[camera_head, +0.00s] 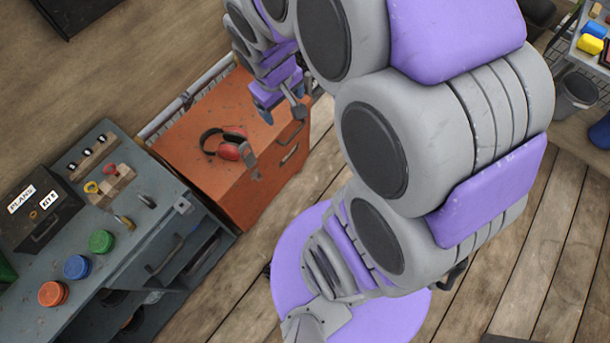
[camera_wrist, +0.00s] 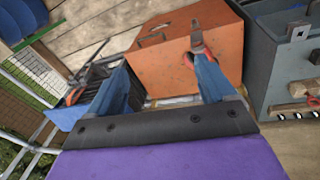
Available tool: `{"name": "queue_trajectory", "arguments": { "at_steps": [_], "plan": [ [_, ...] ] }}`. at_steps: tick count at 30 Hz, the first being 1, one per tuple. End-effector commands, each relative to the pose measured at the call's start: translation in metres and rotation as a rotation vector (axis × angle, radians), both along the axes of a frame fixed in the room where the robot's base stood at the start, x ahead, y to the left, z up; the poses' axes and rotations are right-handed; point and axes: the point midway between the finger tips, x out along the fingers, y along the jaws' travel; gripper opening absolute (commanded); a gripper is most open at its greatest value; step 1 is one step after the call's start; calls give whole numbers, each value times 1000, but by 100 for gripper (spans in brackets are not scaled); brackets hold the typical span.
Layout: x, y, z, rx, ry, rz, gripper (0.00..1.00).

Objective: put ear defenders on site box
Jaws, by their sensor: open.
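The ear defenders (camera_head: 229,151), red cups on a black band, lie on top of the orange box (camera_head: 188,148), towards its middle. The orange box, which I take for the site box, also shows in the wrist view (camera_wrist: 172,68). My gripper (camera_head: 275,135) is open and hangs over the box's right part; one fingertip is close to the right of the ear defenders, and I cannot tell whether it touches them. In the wrist view my blue fingers (camera_wrist: 150,50) are spread apart with the box beyond.
A grey workbench (camera_head: 165,228) stands left of the box, with a dark case (camera_head: 40,220), coloured round containers and small tools on it. A railing (camera_wrist: 28,145) runs beside the box. Wooden decking (camera_head: 505,270) is open at right. A shelf and bucket (camera_head: 577,92) are at upper right.

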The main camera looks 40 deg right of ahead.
Motion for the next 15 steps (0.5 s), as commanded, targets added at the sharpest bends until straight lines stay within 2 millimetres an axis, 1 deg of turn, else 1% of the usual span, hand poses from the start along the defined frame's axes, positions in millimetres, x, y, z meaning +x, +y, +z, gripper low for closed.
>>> {"name": "queue_trajectory", "arguments": {
  "at_steps": [1, 2, 3, 5, 6, 9, 12, 15],
  "plan": [
    [-21, 8, 10, 9, 21, -19, 83],
    [-33, 13, 14, 17, 38, -31, 83],
    [-50, 19, 20, 28, 61, -47, 83],
    [-75, 29, 28, 46, 94, -69, 83],
    [-92, 36, 33, 58, 117, -83, 83],
    [-132, 51, 41, 89, 172, -110, 83],
    [-164, 64, 47, 118, 218, -128, 83],
    [-185, 72, 50, 139, 253, -139, 83]
  ]
}}
